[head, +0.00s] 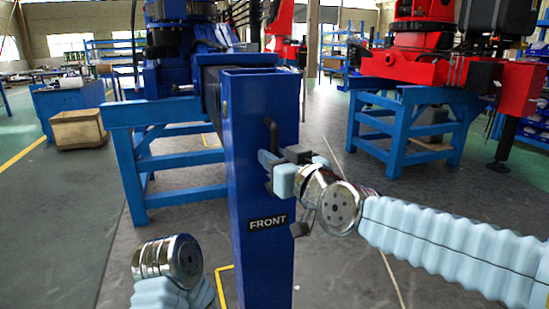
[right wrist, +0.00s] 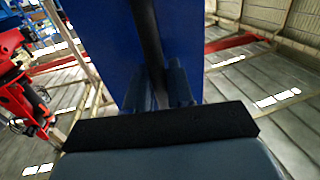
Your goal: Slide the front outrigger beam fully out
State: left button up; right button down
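The front outrigger's blue upright leg (head: 236,180) stands in the middle of the head view, with a black FRONT label (head: 268,222). A short dark part of the beam (head: 211,88) shows between the leg and the blue crane behind it. A dark handle (head: 271,130) is on the leg's right face; it runs down the right wrist view (right wrist: 147,35) too. My right gripper (head: 272,164) is at this handle, and its two fingers (right wrist: 166,88) appear closed around the bar. My left wrist shows at the lower left; its fingers are out of view.
The blue crane (head: 175,65) rests on a blue stand (head: 155,115) behind the leg. A red crane on another blue stand (head: 400,125) is at the right. A cardboard box (head: 78,130) sits at the left. Open grey floor lies around the leg.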

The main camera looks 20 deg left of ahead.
jog(key=shift+s+d+f, duration=0.1)
jog(key=shift+s, duration=0.1)
jog(key=shift+v, duration=1.1)
jog(key=c, duration=1.2)
grip_release()
jog(key=shift+a, duration=0.3)
jog(key=shift+d+b, duration=0.1)
jog(key=shift+b, duration=0.2)
jog(key=b+v, duration=0.3)
jog(key=v, duration=1)
jog(key=shift+s+d, duration=0.25)
jog(key=shift+d, duration=0.05)
